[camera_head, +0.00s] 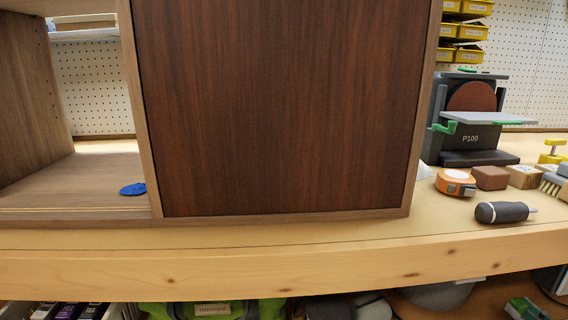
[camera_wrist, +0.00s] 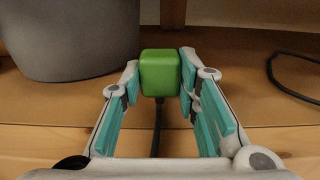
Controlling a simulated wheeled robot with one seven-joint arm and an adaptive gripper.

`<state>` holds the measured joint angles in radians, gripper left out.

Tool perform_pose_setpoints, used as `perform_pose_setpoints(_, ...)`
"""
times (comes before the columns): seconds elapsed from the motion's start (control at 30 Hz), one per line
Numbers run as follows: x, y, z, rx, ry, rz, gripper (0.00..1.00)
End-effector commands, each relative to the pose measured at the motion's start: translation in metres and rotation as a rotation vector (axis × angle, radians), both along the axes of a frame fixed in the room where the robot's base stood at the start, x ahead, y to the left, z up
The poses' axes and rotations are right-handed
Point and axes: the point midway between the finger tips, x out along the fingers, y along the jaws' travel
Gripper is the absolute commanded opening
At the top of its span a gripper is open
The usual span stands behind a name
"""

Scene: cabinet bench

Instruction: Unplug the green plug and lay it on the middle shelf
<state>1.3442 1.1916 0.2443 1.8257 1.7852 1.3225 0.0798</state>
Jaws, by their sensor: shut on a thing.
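The green plug (camera_wrist: 160,72) is a rounded block in the wrist view, with a dark cord (camera_wrist: 158,125) running from it toward the bottom of the picture. My gripper (camera_wrist: 162,78) is shut on it, with a teal-padded finger on each side. No socket shows around the plug. Neither the plug nor my gripper shows in the head view. The cabinet (camera_head: 280,217) stands on the bench with an open bay at left. A shelf board (camera_head: 60,6) crosses the top of that bay, cut off by the picture; I cannot tell which shelf it is.
A dark door (camera_head: 275,105) closes the cabinet's right part. A blue item (camera_head: 132,189) lies on the open bay's floor. A sander (camera_head: 470,120), tape measure (camera_head: 455,183) and screwdriver (camera_head: 502,212) sit at right. The wrist view shows a grey bin (camera_wrist: 72,45) and black cable (camera_wrist: 285,85).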

Motion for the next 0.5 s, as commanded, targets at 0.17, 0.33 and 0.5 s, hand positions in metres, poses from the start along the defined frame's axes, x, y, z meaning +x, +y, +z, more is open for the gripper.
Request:
perform_pose_setpoints(0.17, -0.002, 0.000, -0.007, 0.001, 0.007, -0.002, 0.00)
perform_pose_setpoints(0.33, -0.002, 0.000, -0.010, 0.002, 0.009, -0.002, 0.00)
perform_pose_setpoints(0.5, -0.003, 0.000, -0.014, 0.003, 0.011, -0.002, 0.00)
